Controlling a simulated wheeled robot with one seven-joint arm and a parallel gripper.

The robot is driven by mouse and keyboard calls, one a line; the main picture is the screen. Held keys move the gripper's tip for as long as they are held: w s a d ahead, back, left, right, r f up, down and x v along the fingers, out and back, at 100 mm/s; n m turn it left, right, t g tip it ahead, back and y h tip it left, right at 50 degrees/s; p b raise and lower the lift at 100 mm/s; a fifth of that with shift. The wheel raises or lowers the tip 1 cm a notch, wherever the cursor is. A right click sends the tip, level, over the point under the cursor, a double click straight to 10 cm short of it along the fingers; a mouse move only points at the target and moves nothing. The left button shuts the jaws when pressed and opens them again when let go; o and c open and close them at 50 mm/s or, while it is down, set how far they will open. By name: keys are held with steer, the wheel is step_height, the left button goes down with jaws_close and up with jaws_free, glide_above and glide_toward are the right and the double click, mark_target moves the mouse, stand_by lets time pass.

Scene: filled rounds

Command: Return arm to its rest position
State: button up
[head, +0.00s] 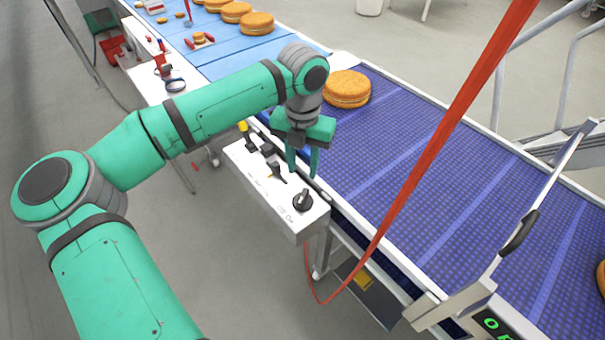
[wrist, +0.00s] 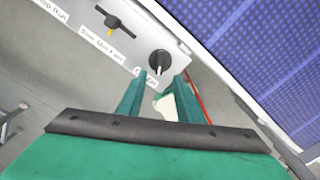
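My green arm reaches from the lower left of the head view toward the conveyor. My gripper (head: 302,173) hangs fingers-down over the white control box (head: 262,190) at the conveyor's near side. Its two green fingers stand apart with nothing between them. In the wrist view the open fingers (wrist: 160,100) point toward a black rotary knob (wrist: 159,62) on the box. I cannot tell whether a finger touches the knob. A second black switch (wrist: 113,20) sits farther left on the box.
A blue conveyor belt (head: 420,165) runs beside the box with a filled round (head: 347,89) on it. More rounds (head: 257,23) lie on the far light-blue belt. A red strap (head: 440,140) crosses in front of the conveyor. Grey floor (head: 225,235) is free left of the box.

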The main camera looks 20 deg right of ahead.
steer(key=shift+r, duration=0.25)
stand_by(0.3)
